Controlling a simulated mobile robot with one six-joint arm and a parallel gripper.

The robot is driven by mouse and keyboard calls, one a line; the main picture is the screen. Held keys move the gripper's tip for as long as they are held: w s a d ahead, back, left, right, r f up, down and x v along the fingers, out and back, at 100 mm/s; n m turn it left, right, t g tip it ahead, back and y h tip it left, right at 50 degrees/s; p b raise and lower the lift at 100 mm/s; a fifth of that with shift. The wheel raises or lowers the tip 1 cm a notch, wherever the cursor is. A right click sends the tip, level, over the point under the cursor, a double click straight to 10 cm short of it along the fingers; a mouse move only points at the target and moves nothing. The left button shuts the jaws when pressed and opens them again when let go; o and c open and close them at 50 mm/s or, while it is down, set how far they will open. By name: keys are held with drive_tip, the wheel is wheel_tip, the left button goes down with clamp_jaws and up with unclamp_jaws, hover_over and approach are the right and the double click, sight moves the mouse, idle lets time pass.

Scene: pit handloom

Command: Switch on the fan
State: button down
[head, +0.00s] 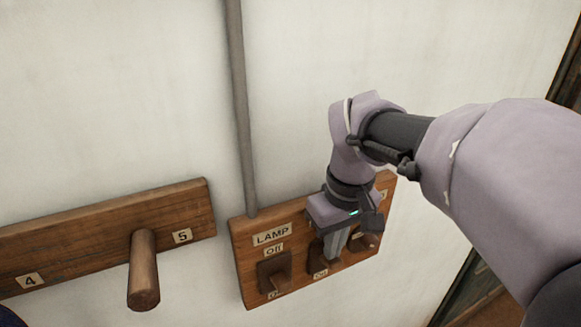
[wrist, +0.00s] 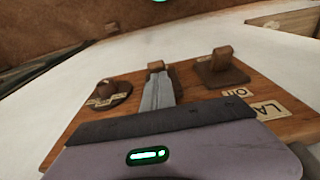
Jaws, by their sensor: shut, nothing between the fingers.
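A wooden switch board (head: 246,287) is fixed to the wall, with several labels. Its left switch (head: 275,275) is marked LAMP, with "Off" above it. A middle switch (head: 317,252) has "On" below it and is mostly behind my gripper, so its lever position and name label are hidden. A round knob (head: 366,240) is at the board's right. No fan label is readable. My gripper (head: 333,257) is shut and empty, pointing down at the middle switch. In the wrist view my fingertips (wrist: 157,78) are at or just before the middle lever (wrist: 155,66); contact cannot be told.
A wooden rail (head: 80,235) with a thick round peg (head: 143,270) and number tags 4 and 5 is to the left. A grey conduit (head: 240,110) runs up the wall from the board. The wall (head: 110,90) above is bare. A dark wooden frame (head: 478,290) is at the right.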

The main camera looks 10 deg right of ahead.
drive_tip(key=shift+s+f+t+b, duration=0.15)
drive_tip(key=shift+s+t+b, duration=0.2)
drive_tip(key=shift+b, duration=0.55)
